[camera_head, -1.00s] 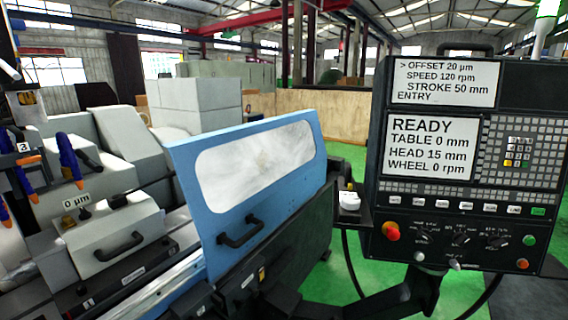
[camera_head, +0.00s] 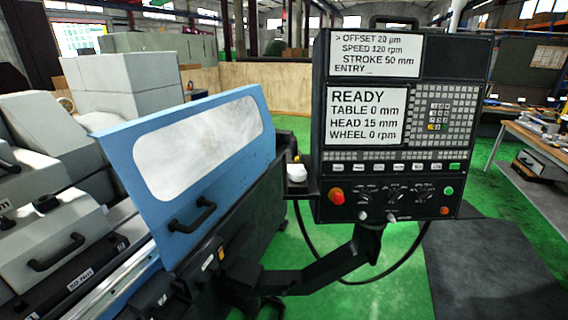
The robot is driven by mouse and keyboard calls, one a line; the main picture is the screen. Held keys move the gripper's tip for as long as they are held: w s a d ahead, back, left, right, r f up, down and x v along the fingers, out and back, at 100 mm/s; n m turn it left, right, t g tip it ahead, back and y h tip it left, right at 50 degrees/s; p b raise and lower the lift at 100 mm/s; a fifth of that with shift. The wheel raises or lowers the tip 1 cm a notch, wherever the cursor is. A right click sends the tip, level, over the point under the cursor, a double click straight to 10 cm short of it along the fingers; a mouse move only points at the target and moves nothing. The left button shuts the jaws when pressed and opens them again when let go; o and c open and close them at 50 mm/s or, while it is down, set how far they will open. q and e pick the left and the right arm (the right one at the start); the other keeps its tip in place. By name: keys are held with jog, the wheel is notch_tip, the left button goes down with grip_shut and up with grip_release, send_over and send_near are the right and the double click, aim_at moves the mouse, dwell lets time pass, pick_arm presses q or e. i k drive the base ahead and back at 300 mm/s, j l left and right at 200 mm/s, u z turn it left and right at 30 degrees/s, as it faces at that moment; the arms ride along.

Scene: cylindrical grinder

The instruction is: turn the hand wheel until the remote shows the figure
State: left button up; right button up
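The control panel (camera_head: 325,150) of the grinder stands right of the middle on a black arm. Its upper screen (camera_head: 375,53) reads OFFSET 20 µm, SPEED 120 rpm, STROKE 50 mm and ENTRY. Its lower screen (camera_head: 365,117) reads READY, TABLE 0 mm, HEAD 15 mm and WHEEL 0 rpm. A small white object (camera_head: 297,172) sits on a bracket at the panel's left side; I cannot tell whether it is the remote. No hand wheel can be made out for certain. Neither of my grippers is in view.
The blue guard door (camera_head: 185,145), with a window and black handle, slants across the left. The grey machine bed and housings lie behind it. A workbench (camera_head: 540,148) stands at the far right. Green floor (camera_head: 398,278) and a dark mat (camera_head: 490,270) are free in front.

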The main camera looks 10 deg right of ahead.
aim_at(296, 174)
jog(key=i+l, duration=0.2)
jog(key=l, duration=0.15)
jog(key=i+l+u, duration=0.15)
jog(key=i+l, duration=0.2)
jog(key=l, duration=0.3)
jog(key=i+l+u, duration=0.15)
jog(key=l, duration=0.2)
jog(key=i+l, duration=0.2)
jog(key=l, duration=0.2)
jog(key=i+u, duration=0.05)
